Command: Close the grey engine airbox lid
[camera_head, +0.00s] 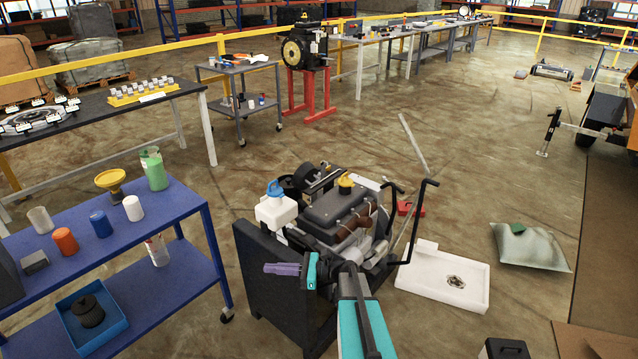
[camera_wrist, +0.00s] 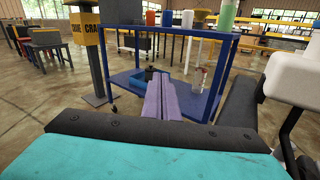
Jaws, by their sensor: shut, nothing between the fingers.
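The engine (camera_head: 335,212) stands on a dark stand in the middle of the head view, with a yellow cap and a white bottle with a blue cap. Dark parts (camera_head: 308,180) sit at its far left. I cannot tell which part is the grey airbox lid, or whether it is open. My gripper (camera_head: 268,269) has purple fingers, shut and empty. It points left in front of the stand's dark panel (camera_head: 270,290), below the white bottle (camera_head: 275,208). The shut fingers (camera_wrist: 160,80) also show in the wrist view, pointing toward the blue cart.
The blue cart (camera_head: 190,212) with cups, bottles and a funnel stands left of the engine. A white tray (camera_head: 448,280) and a grey-green cushion-like bag (camera_head: 530,246) lie on the floor at right. A dark bent handle (camera_head: 415,225) rises right of the engine. Floor behind is open.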

